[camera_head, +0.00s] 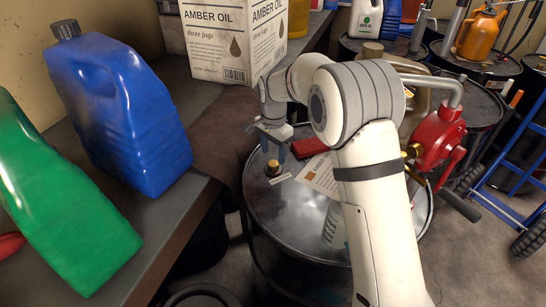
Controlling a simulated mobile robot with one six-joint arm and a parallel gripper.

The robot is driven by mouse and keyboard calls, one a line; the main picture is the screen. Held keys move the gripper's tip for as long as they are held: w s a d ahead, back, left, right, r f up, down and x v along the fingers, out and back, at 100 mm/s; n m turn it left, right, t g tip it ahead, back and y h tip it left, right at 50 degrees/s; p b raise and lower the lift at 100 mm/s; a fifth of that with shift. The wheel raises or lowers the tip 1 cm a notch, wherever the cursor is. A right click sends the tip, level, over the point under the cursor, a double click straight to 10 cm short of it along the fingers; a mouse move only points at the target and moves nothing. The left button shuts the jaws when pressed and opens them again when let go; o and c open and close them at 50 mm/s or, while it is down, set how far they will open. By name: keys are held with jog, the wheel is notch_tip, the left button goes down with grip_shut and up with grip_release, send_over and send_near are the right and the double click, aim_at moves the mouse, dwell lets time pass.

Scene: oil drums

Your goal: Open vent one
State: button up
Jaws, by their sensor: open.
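My gripper (273,148) is at the end of my white arm, over the left part of a black drum's top (290,215). Its fingers point down and are apart. A small brass-coloured vent cap (273,168) stands on the drum top just under the fingertips. A small label (281,178) lies beside the cap. I cannot tell whether the fingers reach down around the cap or stay above it. My arm hides part of the drum top.
A red object (310,147) and a printed card (319,175) lie on the drum near my gripper. A red hand pump (438,140) stands at its right. Blue (125,115) and green (62,205) jugs and an Amber Oil box (230,45) stand on the left bench.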

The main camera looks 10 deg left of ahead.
aim_at(273, 163)
jog(key=shift+f, duration=1.8)
jog(key=c, duration=1)
jog(key=shift+o, duration=0.2)
